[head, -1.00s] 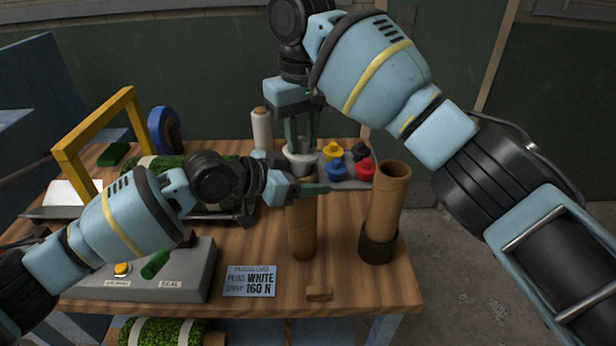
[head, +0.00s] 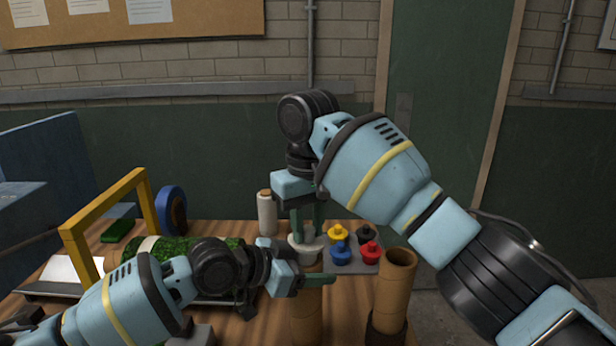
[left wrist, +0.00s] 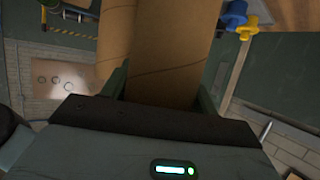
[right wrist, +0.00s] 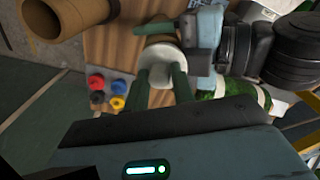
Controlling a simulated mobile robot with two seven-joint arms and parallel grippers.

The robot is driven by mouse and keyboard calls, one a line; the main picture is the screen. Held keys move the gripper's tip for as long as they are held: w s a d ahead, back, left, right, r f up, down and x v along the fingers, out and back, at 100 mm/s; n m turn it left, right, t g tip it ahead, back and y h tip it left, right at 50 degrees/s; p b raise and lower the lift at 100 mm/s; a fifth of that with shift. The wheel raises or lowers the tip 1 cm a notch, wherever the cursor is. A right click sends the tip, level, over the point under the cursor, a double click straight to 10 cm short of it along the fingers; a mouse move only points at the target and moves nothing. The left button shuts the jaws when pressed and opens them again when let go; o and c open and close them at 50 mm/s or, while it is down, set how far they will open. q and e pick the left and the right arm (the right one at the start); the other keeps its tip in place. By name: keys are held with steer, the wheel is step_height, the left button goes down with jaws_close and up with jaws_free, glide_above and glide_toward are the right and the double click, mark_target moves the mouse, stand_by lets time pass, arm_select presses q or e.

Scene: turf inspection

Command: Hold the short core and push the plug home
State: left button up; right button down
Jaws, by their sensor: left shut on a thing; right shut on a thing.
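The short cardboard core (head: 306,318) stands upright over the bench. My left gripper (head: 308,281) is shut around its upper part. In the left wrist view the core (left wrist: 172,50) lies between the green fingers (left wrist: 163,85). My right gripper (head: 306,228) points down from above and is shut on a white plug (head: 306,249). The plug is at the core's top end, in line with it. It also shows in the right wrist view (right wrist: 160,56) between the fingertips. The rim contact is partly hidden, so I cannot tell how deep the plug sits.
A second, open-topped cardboard core (head: 394,285) stands close on the right in a dark holder (head: 385,330). Behind are blue (head: 341,255), red (head: 370,254), yellow and black plugs on a grey tray. A white spool (head: 267,213) and yellow frame (head: 77,250) stand left.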

steer(key=c, duration=1.2)
jaws_free()
steer(key=f, duration=0.3)
steer(key=shift+s+a+g, duration=0.2)
steer(key=shift+a+g, duration=0.1)
steer(key=shift+o, duration=0.5)
steer(key=r, duration=1.1)
steer(key=shift+w+d, duration=0.15)
steer(key=shift+d, duration=0.2)
steer(key=shift+r, duration=2.5)
steer(key=shift+c, duration=0.3)
